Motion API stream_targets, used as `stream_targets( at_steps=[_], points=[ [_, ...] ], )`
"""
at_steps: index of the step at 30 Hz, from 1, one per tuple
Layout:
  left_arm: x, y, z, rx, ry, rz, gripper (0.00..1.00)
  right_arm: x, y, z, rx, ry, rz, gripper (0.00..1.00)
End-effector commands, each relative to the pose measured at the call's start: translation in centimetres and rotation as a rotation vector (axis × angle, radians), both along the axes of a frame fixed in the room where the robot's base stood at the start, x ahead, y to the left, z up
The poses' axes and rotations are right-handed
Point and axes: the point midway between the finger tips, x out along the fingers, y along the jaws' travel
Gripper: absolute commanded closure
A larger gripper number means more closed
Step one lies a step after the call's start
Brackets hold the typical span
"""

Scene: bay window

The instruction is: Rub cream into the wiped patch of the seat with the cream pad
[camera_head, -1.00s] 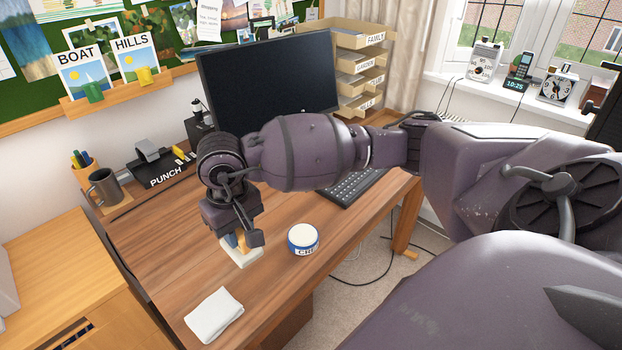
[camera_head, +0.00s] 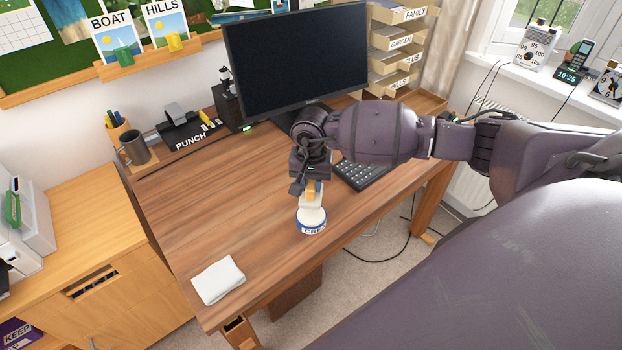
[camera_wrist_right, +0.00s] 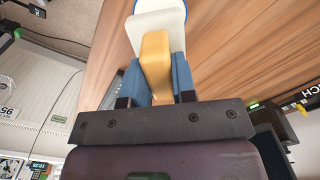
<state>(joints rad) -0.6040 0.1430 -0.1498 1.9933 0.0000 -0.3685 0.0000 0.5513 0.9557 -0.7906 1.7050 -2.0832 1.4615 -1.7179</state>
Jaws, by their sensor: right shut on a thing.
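My right gripper (camera_head: 312,184) is shut on the yellow handle of the cream pad (camera_head: 311,199). In the right wrist view the handle (camera_wrist_right: 155,62) sits between blue fingers, with the white pad (camera_wrist_right: 158,20) beyond them. The cream tub (camera_head: 312,226), white-topped with a blue label band, stands on the desk (camera_head: 210,215). The pad is at the tub's far upper edge in the head view; I cannot tell whether it touches the cream. A bit of blue rim shows beside the pad in the wrist view. I see no seat. My left gripper is not in view.
A folded white cloth (camera_head: 218,280) lies near the desk's front left corner. A mug (camera_head: 133,148) and a punch (camera_head: 190,130) are at the back left. The desk's left middle is clear.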

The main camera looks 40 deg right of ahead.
Motion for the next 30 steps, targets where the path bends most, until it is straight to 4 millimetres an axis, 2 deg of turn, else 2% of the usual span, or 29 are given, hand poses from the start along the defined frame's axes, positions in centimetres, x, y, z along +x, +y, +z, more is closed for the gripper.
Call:
stream_targets(
  at_steps=[18,30],
  points=[
    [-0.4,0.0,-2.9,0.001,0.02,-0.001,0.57,0.0,0.1,-5.2,0.001,0.002,0.003,1.0],
    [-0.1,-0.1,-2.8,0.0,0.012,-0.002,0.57,0.0,0.1,-5.6,0.0,0.0,0.005,1.0]
  ],
)
